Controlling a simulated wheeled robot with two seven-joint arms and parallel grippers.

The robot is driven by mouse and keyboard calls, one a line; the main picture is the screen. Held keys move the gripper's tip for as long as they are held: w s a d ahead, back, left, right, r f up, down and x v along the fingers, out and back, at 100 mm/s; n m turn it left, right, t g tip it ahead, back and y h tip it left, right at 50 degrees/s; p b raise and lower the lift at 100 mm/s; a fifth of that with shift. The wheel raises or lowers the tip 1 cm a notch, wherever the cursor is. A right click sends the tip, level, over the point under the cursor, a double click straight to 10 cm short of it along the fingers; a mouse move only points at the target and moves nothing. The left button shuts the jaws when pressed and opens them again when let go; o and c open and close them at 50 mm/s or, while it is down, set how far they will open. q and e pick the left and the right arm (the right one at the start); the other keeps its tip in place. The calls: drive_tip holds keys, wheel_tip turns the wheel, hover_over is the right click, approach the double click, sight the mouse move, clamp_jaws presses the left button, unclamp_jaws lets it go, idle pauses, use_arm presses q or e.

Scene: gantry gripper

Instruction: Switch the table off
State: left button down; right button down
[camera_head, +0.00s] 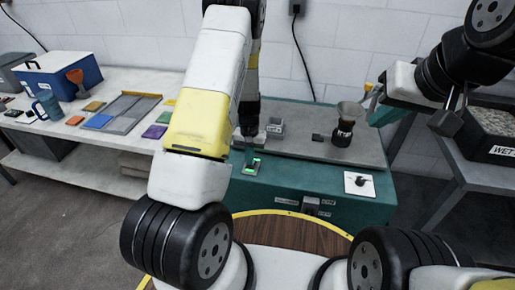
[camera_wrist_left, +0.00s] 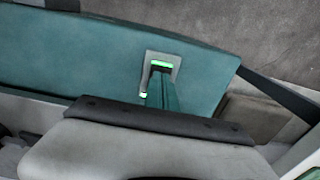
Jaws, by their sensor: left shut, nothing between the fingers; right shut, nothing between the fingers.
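The table is a teal workbench (camera_head: 285,186) with a grey top. A small switch plate (camera_head: 251,167) with a lit green part sits on its near left edge. In the left wrist view the pale switch plate (camera_wrist_left: 175,60) shows green light at its top and lower left. My left gripper (camera_wrist_left: 160,74) is shut and empty, its teal fingers in front of the plate and hiding its middle. Whether they touch it I cannot tell. In the head view my arm mostly hides that gripper. My right gripper (camera_head: 379,120) is shut and empty, raised at the right of the workbench.
On the workbench stand a grey block (camera_head: 275,126), a dripper on a dark jar (camera_head: 343,130) and a white square plate (camera_head: 360,184). A white table (camera_head: 95,150) with trays stands left. A grey stand (camera_head: 470,180) with a bin stands right.

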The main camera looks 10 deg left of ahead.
use_arm(q)
drive_tip(key=shift+f, duration=0.65)
drive_tip(key=shift+r, duration=3.55)
